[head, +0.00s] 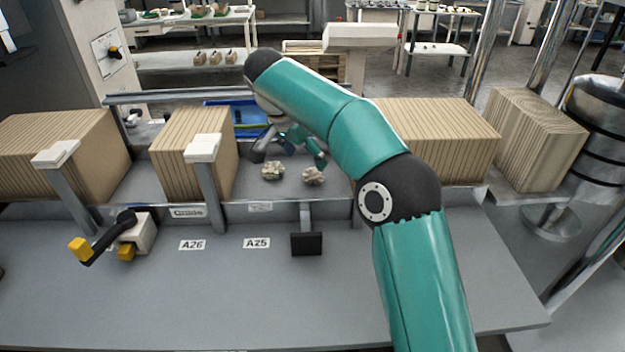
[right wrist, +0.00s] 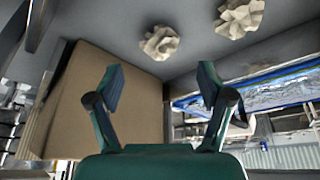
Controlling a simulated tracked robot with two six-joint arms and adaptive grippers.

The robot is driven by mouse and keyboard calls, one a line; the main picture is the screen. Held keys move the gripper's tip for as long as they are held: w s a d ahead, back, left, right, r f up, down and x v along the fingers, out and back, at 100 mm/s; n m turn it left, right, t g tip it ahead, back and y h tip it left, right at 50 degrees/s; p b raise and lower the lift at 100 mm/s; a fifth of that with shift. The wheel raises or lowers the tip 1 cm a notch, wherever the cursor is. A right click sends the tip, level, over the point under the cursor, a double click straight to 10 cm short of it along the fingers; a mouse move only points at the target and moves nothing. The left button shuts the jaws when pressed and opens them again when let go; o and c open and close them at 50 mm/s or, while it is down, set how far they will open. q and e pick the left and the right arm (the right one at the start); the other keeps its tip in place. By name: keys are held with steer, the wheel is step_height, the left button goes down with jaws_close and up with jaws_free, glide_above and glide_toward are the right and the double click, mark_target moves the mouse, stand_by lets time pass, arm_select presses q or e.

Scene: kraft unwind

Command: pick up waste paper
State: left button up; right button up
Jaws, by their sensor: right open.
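Two crumpled balls of waste paper, the left one (head: 273,171) and the right one (head: 313,176), lie apart on the grey shelf between the brown stacks in the head view. Both also show at the top of the right wrist view, one near the middle (right wrist: 160,43) and one to the right (right wrist: 240,17). My right gripper (head: 290,160) is just behind and above them in the head view, partly hidden by its own arm. In the right wrist view its fingers (right wrist: 158,88) are spread, with nothing between them. My left gripper is not in view.
Brown ribbed stacks stand left (head: 197,165) and right (head: 440,135) of the paper. A blue tray (head: 228,115) lies behind. Posts with white caps (head: 202,147) and a black-and-yellow handle (head: 105,240) stand at the front. The grey front surface (head: 200,300) is mostly clear.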

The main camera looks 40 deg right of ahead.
mark_target(311, 170)
steer(key=shift+p+x, duration=0.65)
steer(key=shift+x, duration=2.75)
steer(key=shift+w+d, duration=0.1)
steer(key=c, duration=0.9)
